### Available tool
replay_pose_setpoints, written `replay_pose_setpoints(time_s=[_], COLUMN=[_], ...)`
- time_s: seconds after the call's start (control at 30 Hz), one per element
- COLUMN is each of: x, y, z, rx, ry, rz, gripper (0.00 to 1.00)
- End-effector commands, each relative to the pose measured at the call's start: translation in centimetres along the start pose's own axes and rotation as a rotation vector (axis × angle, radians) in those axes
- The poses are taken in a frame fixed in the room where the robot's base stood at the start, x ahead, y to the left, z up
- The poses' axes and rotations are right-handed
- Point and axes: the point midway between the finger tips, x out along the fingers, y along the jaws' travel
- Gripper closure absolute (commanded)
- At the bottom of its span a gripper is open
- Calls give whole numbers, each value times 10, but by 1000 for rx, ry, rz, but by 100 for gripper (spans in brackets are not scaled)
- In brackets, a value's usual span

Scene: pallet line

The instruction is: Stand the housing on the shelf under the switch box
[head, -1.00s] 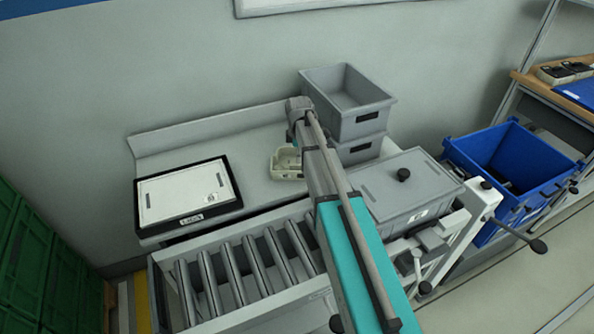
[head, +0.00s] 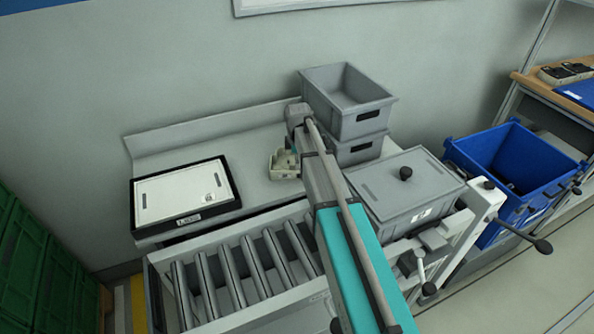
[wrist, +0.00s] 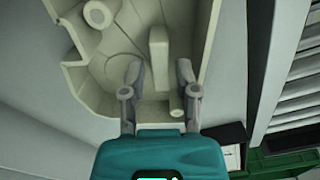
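The housing (head: 284,165) is a beige, hollow part with its open side up on the grey bench, left of the stacked bins. In the wrist view the housing (wrist: 100,72) fills the upper middle, showing inner ribs, a round boss and an upright post. My gripper (wrist: 159,68) is over it with two grey fingers apart, one on each side of the post's line. I cannot tell whether they touch it. In the head view my arm hides most of the gripper and part of the housing. I cannot make out a switch box or the shelf under it.
A lidded tray (head: 187,228) lies left on the bench (head: 235,150). Grey bins (head: 352,125) stand close right of my gripper, with a lidded grey box (head: 385,170) in front. Rollers (head: 250,262) run along the front. A blue crate (head: 478,160) and a wooden-topped rack (head: 565,85) are at right.

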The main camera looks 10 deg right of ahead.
Motion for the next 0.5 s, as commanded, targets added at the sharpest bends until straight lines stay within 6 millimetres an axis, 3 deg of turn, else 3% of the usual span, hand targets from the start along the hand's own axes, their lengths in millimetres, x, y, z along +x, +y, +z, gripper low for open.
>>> replay_pose_setpoints(time_s=[0.2, 0.5], x=[20, 27], y=[0, -1], z=[-1, -1], rx=[0, -1], ry=[0, 0], rz=[0, 0], gripper=[60, 60])
